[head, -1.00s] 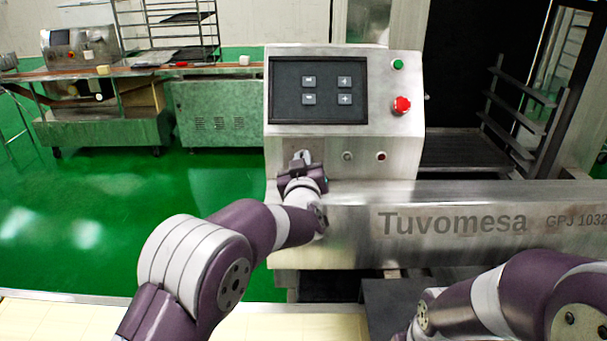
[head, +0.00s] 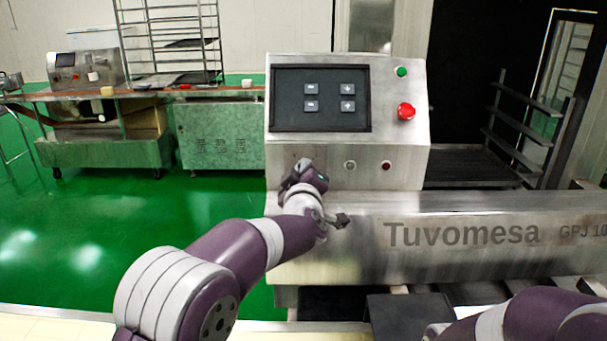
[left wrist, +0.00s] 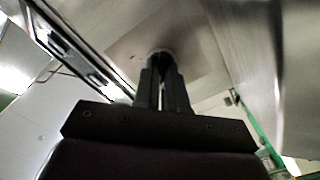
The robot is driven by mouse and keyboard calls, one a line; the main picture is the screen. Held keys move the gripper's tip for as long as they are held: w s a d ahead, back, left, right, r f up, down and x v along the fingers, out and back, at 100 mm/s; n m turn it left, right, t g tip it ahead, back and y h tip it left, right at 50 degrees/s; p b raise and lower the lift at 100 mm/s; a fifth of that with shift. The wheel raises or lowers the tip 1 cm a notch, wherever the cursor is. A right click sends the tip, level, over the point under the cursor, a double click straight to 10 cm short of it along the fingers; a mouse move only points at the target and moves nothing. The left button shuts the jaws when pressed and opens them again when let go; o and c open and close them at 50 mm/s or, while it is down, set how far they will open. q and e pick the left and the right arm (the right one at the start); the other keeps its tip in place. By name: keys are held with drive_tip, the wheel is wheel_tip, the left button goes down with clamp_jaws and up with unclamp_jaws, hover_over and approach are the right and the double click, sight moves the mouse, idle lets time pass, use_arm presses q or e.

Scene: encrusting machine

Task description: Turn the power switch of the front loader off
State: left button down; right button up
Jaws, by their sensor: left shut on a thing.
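The front loader (head: 330,240) is a steel machine marked "Tuvomesa" with a raised control box. My left gripper (head: 302,167) is at the lower left of the box's front face in the head view. Its fingers (left wrist: 163,65) are shut on a small round knob, seemingly the power switch (left wrist: 161,51), at the panel in the left wrist view. The gripper hides the switch in the head view, so its set position cannot be told. My right gripper is out of view; only part of that arm shows at the lower right.
The box carries a dark screen (head: 320,97), a green button (head: 402,71) and a red emergency stop (head: 406,111). A small white button (head: 350,165) and a red one (head: 386,165) sit right of my left gripper. Open green floor lies to the left.

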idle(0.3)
use_arm(q)
drive_tip(key=c, duration=1.2)
unclamp_jaws()
drive_tip(key=s+b, duration=0.1)
drive_tip(key=s, duration=1.1)
drive_tip(key=shift+s, duration=0.35)
drive_tip(key=shift+f, duration=0.15)
